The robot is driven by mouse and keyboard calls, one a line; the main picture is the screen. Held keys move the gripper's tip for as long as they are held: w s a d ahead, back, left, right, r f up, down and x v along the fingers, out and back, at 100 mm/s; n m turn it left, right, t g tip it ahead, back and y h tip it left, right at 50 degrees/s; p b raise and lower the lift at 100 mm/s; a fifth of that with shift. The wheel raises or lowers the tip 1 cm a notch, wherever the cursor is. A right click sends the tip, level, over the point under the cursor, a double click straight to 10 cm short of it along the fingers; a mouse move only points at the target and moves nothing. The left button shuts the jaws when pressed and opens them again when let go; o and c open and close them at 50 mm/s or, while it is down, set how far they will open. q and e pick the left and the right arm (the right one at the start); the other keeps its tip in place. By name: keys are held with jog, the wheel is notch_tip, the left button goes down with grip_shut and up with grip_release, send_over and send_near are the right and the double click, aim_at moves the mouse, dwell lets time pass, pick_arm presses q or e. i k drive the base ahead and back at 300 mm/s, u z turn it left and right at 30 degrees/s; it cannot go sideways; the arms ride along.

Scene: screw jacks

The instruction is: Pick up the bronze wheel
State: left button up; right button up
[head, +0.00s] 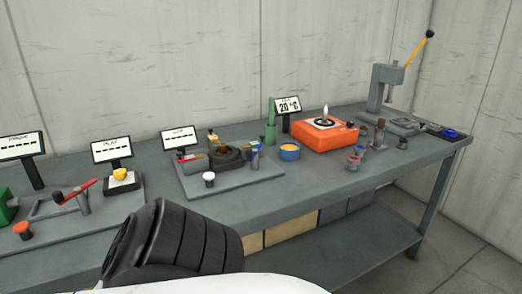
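I cannot single out a bronze wheel for certain in the head view. A brownish upright piece (380,132) stands on the bench right of the orange device, but it is too small to tell whether it is a wheel. Small yellow-tan parts (213,136) lie by a dark round part (228,156) on the middle grey plate. Neither of my grippers is in view. A black ribbed part and a white surface of my own body fill the bottom of the view and hide some of the bench front.
The long grey bench (330,185) holds an orange device (323,134), a blue bowl with yellow contents (289,152), several small cups and a grey press (385,88) with a yellow lever at the right. Small displays (112,148) stand along the back. The bench's front strip is mostly clear.

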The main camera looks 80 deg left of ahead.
aim_at(223, 149)
jog(key=u, duration=3.65)
